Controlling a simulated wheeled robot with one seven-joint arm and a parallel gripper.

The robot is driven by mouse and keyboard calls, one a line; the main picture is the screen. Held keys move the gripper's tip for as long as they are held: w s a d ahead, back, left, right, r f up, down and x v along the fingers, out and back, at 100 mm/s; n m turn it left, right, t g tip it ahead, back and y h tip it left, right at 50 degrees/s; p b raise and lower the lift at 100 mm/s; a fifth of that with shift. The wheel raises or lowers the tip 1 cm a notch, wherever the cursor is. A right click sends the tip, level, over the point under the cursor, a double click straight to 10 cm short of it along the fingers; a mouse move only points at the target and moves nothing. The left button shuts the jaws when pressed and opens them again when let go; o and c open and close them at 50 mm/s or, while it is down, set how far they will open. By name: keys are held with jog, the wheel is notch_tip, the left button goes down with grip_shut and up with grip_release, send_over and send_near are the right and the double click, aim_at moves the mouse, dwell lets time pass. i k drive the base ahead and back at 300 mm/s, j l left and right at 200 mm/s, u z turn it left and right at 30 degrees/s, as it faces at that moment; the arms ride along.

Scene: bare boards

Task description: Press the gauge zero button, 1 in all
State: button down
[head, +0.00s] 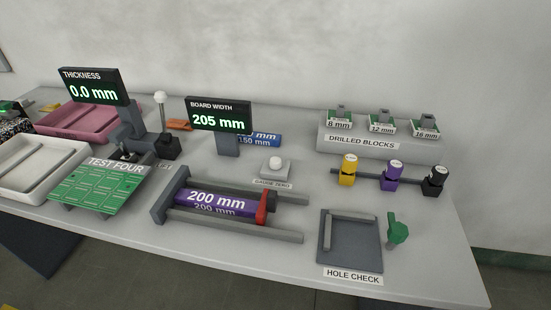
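The gauge zero button (276,161) is a white round knob on a small grey block, in the middle of the table in the head view. A label reading GAUGE ZERO (272,182) is on the front of its block. Behind and to the left of it stands the board width display (219,116), which reads 205 mm in green. In front of it lies the width gauge with grey rails (245,234), holding a purple bar marked 200 mm (215,202). My gripper is not in view.
A thickness gauge with a display (94,87) reading 0.0 mm stands left, near a green board (102,190) and trays. A blue bar marked 150 mm (260,140) lies behind the button. Drilled blocks, plug gauges and a hole check plate (350,256) are right.

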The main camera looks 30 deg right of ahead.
aim_at(276, 162)
jog(key=i+j, duration=0.2)
jog(key=j, duration=0.2)
jog(key=i+j+u, duration=0.1)
jog(key=j, duration=0.3)
jog(key=i+j, duration=0.4)
jog(key=i+u, duration=0.05)
